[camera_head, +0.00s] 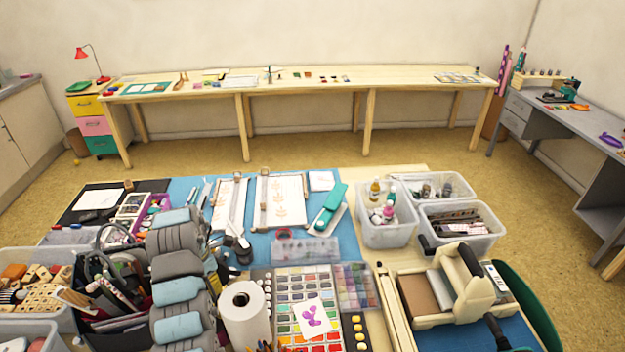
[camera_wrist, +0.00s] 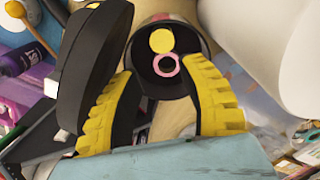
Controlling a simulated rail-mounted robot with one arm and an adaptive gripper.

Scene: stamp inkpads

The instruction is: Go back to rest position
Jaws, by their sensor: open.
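My arm's grey links with light blue caps fold up at the lower left of the head view, above the crowded table (camera_head: 345,240). The arm hides part of the things behind it. My gripper (camera_wrist: 158,112) shows in the wrist view with two yellow ribbed fingers spread apart. I see nothing clasped between them. A light blue surface covers the bottom of that view in front of the fingers. In the head view I cannot make out the fingers clearly.
A white paper roll (camera_head: 244,310) stands just right of my arm. Wooden stamps (camera_head: 42,288) fill a bin at left. A paint palette (camera_head: 300,285), clear bins (camera_head: 386,232) and a beige press (camera_head: 465,285) stand to the right. Open floor (camera_head: 320,155) lies before the far bench (camera_head: 300,90).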

